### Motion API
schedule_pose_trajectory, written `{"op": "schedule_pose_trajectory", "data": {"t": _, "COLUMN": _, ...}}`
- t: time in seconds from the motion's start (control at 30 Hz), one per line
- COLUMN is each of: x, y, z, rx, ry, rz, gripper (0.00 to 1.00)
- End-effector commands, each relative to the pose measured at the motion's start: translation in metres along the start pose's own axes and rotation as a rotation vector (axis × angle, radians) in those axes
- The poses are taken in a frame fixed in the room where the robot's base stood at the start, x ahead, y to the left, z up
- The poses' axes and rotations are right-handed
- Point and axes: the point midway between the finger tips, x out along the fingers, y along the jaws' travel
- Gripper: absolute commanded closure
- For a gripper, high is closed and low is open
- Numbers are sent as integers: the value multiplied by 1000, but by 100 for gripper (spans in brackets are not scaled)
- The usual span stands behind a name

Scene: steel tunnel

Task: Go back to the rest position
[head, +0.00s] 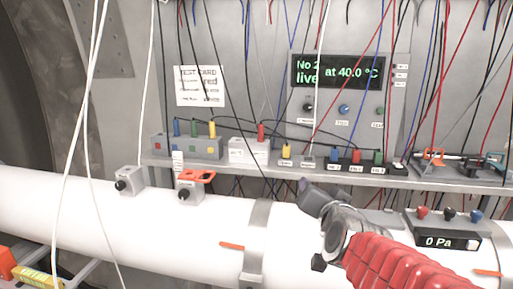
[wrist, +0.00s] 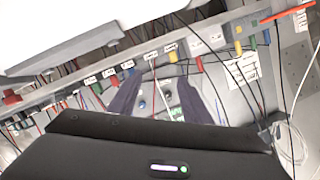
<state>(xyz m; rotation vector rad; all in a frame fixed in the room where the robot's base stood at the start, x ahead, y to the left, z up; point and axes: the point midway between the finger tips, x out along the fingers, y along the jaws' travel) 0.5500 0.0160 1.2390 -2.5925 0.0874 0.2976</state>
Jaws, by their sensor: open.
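My gripper (head: 318,200) shows in the head view at the lower middle, in front of the white pipe and below the shelf. Its red-sleeved arm comes in from the lower right. In the wrist view, which is upside down, the two dark fingers of my gripper (wrist: 160,85) stand apart with nothing held between them. The panel with the lit display shows behind them. In the head view the fingertips are small and partly hidden by the wrist.
A shelf (head: 290,172) carries several coloured plugs and boxes. A display (head: 337,72) reads "No 2 live at 40.0 °C". The white pipe (head: 60,205) runs across below, with an orange-handled valve (head: 192,186) and a gauge (head: 442,240) reading 0 Pa. Loose cables (head: 85,110) hang in front.

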Motion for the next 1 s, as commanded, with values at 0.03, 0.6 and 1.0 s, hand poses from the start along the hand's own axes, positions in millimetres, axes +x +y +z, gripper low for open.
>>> {"op": "schedule_pose_trajectory", "data": {"t": 0.03, "x": -10, "y": 2, "z": 10, "rx": -29, "ry": -47, "rz": 2, "gripper": 55}}
{"op": "schedule_pose_trajectory", "data": {"t": 0.6, "x": -142, "y": 75, "z": 135, "rx": -385, "ry": -610, "rz": 127, "gripper": 55}}
{"op": "schedule_pose_trajectory", "data": {"t": 1.0, "x": -210, "y": 121, "z": 171, "rx": -506, "ry": -832, "rz": 225, "gripper": 55}}
